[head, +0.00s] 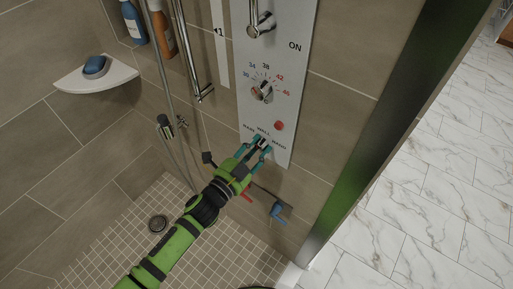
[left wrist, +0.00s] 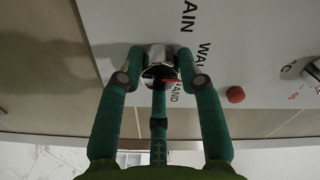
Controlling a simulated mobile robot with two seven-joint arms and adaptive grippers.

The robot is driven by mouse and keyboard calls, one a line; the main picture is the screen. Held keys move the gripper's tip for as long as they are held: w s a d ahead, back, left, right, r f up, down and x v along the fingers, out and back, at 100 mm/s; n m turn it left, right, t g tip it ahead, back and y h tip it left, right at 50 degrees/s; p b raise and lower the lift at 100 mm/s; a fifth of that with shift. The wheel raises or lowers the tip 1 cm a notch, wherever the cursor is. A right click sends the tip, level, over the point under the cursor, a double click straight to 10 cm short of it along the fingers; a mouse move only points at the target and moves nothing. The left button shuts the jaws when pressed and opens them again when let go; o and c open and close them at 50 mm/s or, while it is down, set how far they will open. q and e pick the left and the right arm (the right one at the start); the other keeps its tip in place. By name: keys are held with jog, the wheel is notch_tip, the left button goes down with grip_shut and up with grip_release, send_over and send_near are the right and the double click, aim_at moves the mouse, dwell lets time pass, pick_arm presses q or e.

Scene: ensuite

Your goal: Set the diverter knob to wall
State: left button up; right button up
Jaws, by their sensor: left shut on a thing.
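The chrome diverter knob (head: 263,141) sits low on the pale shower panel (head: 270,55), under the labels RAIN, WALL and HAND. My left gripper (head: 260,146) is shut on the knob from below, with teal fingers on either side. In the left wrist view, the knob (left wrist: 158,55) is between the fingertips of my gripper (left wrist: 158,78). A thin red mark (left wrist: 171,80) on the knob points right there, close to the HAND and WALL lettering. Which label it lines up with I cannot tell exactly. My right gripper is not in view.
A red button (head: 279,126) and the temperature dial (head: 262,91) are above the knob. A hand shower (head: 165,126) with hose hangs to the left. A corner shelf (head: 97,76) holds a blue object. A dark-framed screen edge (head: 385,130) stands at right.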

pick_arm(q)
jog(key=o, duration=1.2)
jog(key=shift+c, duration=0.2)
jog(key=v, duration=1.2)
jog(key=a+f+n+g+y, duration=0.1)
jog(key=a+f+n+y, duration=0.25)
jog(key=f, duration=0.55)
jog(key=a+f+n+g+y, duration=0.15)
jog(key=a+f, duration=0.25)
jog(key=f, duration=0.4)
jog(key=s+a+f+n+g+y, duration=0.25)
jog(key=s+f, duration=0.25)
jog(key=f, duration=0.3)
jog(key=s+a+f+n+g+y, duration=0.1)
jog(key=s+a+f+n, duration=0.2)
jog(key=s+f, duration=0.35)
jog(key=s+a+f+n+g, duration=0.1)
jog(key=s+f+n+g, duration=0.1)
jog(key=s+f, duration=0.2)
jog(key=s+f+n+g+y, duration=0.1)
jog(key=s+f+n+g, duration=0.1)
jog(key=s, duration=0.9)
jog(key=s+a+f+n+g+y, duration=0.1)
jog(key=s+f+n+g, duration=0.1)
jog(key=s+f, duration=0.4)
jog(key=shift+s+a+f+g, duration=0.35)
jog(key=shift+s+g, duration=0.3)
jog(key=shift+g, duration=0.15)
